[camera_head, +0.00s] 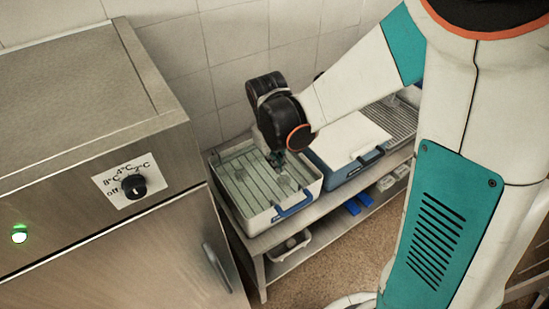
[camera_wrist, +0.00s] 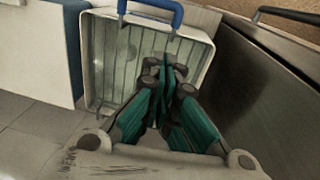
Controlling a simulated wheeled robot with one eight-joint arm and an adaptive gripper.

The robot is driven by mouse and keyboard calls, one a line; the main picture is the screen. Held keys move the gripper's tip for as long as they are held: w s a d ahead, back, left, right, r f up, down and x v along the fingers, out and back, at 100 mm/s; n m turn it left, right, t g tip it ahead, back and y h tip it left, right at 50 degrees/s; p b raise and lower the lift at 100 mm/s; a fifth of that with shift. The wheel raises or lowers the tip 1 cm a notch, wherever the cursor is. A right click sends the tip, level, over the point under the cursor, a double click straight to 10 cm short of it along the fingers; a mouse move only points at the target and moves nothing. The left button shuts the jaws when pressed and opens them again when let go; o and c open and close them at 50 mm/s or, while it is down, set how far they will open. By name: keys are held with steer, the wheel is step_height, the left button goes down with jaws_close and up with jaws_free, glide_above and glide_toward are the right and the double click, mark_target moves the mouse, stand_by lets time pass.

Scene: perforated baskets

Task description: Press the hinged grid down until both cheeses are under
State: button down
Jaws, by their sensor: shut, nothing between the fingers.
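A pale open tub (camera_head: 295,198) with a blue handle stands on the steel bench, and it also shows in the wrist view (camera_wrist: 88,60). A grid (camera_head: 250,190) of parallel bars lies inside it, below the rim; its bars also show in the wrist view (camera_wrist: 110,75). Faint rounded shapes show among the bars, possibly the cheeses; I cannot tell whether they are under the liquid. My gripper (camera_head: 278,160) is shut and empty, pointing down over the far part of the tub. In the wrist view its fingers (camera_wrist: 167,68) hide part of the grid; contact is unclear.
A second tub (camera_head: 350,140) with a white lid stands close on the right, with a wire rack (camera_head: 398,115) beyond it. A steel cabinet (camera_head: 110,230) with a dial stands close on the left. The tiled wall is behind.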

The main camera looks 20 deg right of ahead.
steer(key=t+b, duration=0.2)
steer(key=b, duration=0.7)
glide_above(286, 215)
steer(key=w, duration=0.2)
step_height(286, 215, down, 9)
steer(key=shift+t+y, duration=0.3)
steer(key=shift+y, duration=0.2)
steer(key=f+b, duration=0.2)
steer(key=f, duration=0.1)
steer(key=s+f+b, duration=0.1)
steer(key=f+b, duration=0.2)
steer(key=s+f+b, duration=0.1)
steer(key=f+b, duration=0.1)
steer(key=f, duration=0.1)
steer(key=shift+s+f+b, duration=0.15)
steer(key=shift+b, duration=0.15)
steer(key=shift+s, duration=0.2)
steer(key=shift+f, duration=0.1)
